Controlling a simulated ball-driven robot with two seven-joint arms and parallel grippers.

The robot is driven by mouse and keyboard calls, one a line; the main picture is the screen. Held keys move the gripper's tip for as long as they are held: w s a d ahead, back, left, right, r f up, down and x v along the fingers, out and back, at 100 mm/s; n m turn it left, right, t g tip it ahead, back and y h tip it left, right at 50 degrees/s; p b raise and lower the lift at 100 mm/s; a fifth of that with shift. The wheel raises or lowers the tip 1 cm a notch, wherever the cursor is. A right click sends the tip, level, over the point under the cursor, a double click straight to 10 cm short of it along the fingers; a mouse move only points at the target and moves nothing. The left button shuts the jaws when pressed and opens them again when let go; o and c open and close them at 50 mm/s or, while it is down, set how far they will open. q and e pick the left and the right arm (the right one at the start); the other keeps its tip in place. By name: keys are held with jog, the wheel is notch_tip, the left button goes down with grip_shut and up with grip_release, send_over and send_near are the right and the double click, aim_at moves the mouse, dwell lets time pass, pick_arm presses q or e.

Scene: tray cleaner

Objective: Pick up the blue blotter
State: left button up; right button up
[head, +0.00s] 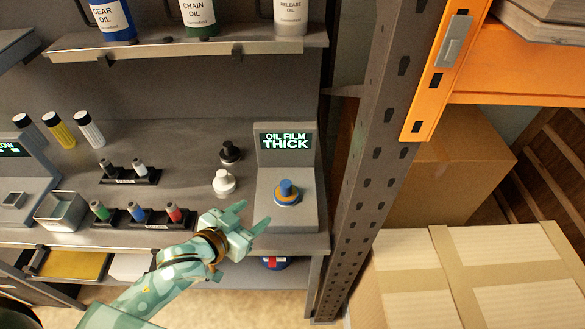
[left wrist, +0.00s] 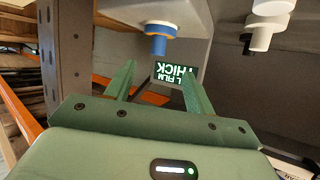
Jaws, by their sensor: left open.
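A blue knob-shaped piece with a yellow-orange band (head: 286,190), which looks like the blue blotter, stands upright on the grey device with the "OIL FILM THICK" screen (head: 285,142). It also shows in the left wrist view as a blue knob (left wrist: 158,45) at the top, just beyond the fingertips. My left gripper (head: 252,216) is open and empty, in front and left of the blue piece in the head view, not touching it. In the left wrist view the open left gripper (left wrist: 160,72) has its fingers spread on either side below the knob. My right gripper is not in view.
A black knob (head: 230,151) and a white knob (head: 223,181) stand left of the device. Racks of small coloured bottles (head: 143,216) and a metal tray (head: 61,212) sit further left. A dark metal post (head: 376,150) rises at the right, and a shelf of oil bottles (head: 187,45) hangs above.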

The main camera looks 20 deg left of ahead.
aim_at(289, 184)
pick_arm(q)
jog(key=shift+n, duration=0.4)
jog(key=x, duration=0.3)
jog(key=b+x, duration=0.1)
jog(key=x, duration=0.3)
jog(key=r+b+x, duration=0.1)
jog(key=x, duration=0.2)
jog(key=shift+w+d, duration=0.15)
jog(key=shift+w, duration=0.35)
jog(key=shift+w+d+f+b, duration=0.25)
jog(key=shift+w+b, duration=0.1)
jog(key=shift+w, duration=0.1)
jog(key=b+x, duration=0.1)
jog(key=x, duration=0.3)
jog(key=shift+w+f+b, duration=0.25)
jog(key=shift+w+b, duration=0.05)
jog(key=shift+d+r, duration=0.1)
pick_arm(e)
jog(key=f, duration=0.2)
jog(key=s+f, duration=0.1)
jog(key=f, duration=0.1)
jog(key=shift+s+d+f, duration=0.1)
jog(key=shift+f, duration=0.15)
pick_arm(q)
jog(key=shift+c, duration=0.3)
jog(key=c, duration=1)
jog(key=shift+c, duration=0.5)
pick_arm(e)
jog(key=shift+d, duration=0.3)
